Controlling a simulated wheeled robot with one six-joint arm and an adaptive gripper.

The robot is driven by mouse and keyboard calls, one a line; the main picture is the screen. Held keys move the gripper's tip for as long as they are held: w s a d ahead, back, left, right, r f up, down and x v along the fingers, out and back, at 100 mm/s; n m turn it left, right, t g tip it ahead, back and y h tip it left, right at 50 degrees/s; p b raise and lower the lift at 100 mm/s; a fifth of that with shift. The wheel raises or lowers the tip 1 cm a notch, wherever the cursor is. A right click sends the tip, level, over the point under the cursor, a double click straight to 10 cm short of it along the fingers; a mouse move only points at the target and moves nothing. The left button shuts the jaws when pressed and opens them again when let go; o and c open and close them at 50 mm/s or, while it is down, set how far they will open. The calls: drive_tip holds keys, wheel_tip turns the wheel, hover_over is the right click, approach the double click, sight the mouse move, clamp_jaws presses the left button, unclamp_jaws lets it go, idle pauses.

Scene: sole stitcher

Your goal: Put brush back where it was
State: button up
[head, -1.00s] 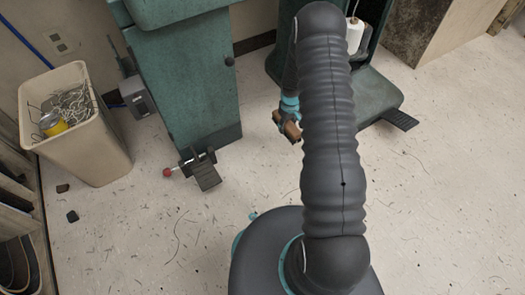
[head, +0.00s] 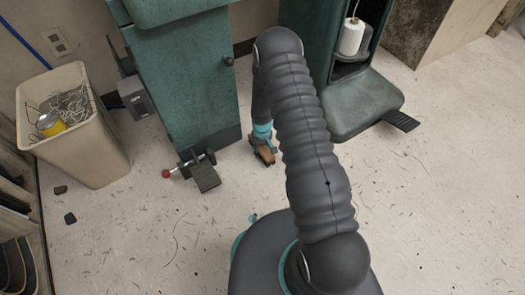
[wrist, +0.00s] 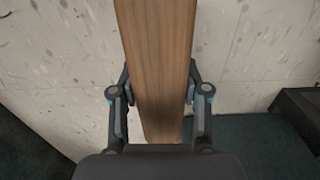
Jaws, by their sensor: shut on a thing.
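The brush shows as a long brown wooden piece (wrist: 157,62) running up the middle of the wrist view. My gripper (wrist: 158,112) is shut on it, with a finger on each side of the wood. In the head view the brush (head: 265,155) is a small brown block below the teal wrist band of my arm, and my gripper (head: 262,142) is mostly hidden at this size. It is low, near the floor, between the two green machine bodies. I cannot tell whether the brush touches the floor. Its bristles are not clearly visible.
A green machine cabinet (head: 190,95) with a pedal (head: 206,177) stands left of my gripper. Another green machine base (head: 362,103) with a white thread spool (head: 351,37) stands to the right. A beige bin (head: 82,150) of scrap is at far left. The speckled floor (head: 130,225) in front is mostly clear.

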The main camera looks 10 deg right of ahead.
drive_tip(key=shift+f, duration=0.7)
drive_tip(key=shift+f, duration=0.1)
drive_tip(key=o, duration=1)
